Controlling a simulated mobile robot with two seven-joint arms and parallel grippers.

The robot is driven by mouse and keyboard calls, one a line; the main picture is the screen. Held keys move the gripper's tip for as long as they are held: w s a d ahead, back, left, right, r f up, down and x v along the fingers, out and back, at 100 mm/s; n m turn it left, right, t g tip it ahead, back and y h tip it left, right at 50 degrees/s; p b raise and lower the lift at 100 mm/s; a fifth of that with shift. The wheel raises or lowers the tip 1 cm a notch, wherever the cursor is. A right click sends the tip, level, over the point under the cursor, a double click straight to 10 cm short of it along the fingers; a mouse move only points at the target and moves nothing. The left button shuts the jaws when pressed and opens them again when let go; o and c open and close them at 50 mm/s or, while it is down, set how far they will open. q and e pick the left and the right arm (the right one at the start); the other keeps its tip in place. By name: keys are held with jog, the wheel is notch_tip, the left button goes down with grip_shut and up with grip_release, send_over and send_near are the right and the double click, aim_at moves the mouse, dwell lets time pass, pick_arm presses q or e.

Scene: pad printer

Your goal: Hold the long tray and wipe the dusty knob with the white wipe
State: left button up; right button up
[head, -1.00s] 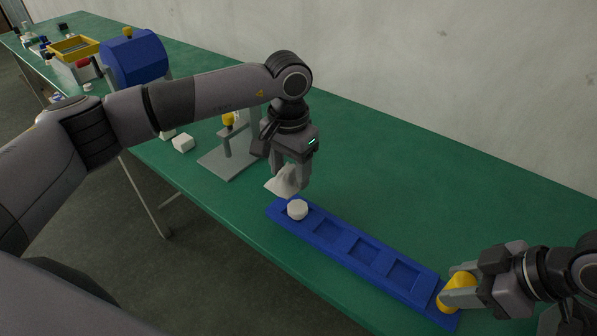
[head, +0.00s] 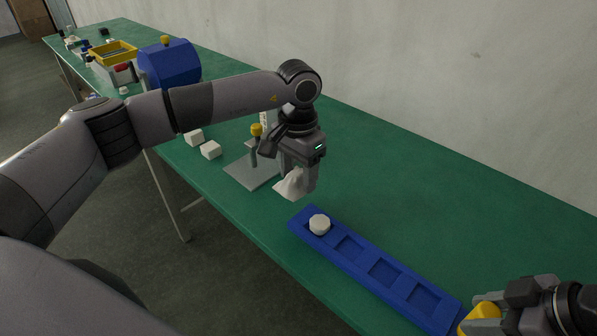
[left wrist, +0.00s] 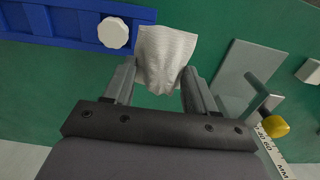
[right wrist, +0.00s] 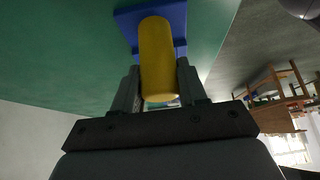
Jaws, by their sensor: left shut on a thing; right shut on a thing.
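The long blue tray (head: 335,270) lies on the green table, with a row of square pockets. The knob (head: 319,224), whitish and round with a faceted edge, sits in the tray's far-left pocket; it also shows in the left wrist view (left wrist: 113,32). My left gripper (head: 297,182) is shut on the white wipe (head: 290,187), which hangs crumpled between the fingers (left wrist: 165,58). The wipe is above and beside the knob, apart from it. My right gripper (right wrist: 158,92) is shut on the yellow cylindrical handle (right wrist: 157,50) at the tray's near-right end.
A grey stand with a yellow knob (head: 256,130) is just behind my left gripper. White blocks (head: 210,149) lie left of it. A blue drum-shaped machine (head: 170,65) and a yellow-rimmed box (head: 113,53) stand further back. The table right of the tray is clear.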

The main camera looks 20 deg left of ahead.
jog(key=o, duration=1.3)
jog(key=shift+c, duration=0.2)
jog(key=v, duration=1.2)
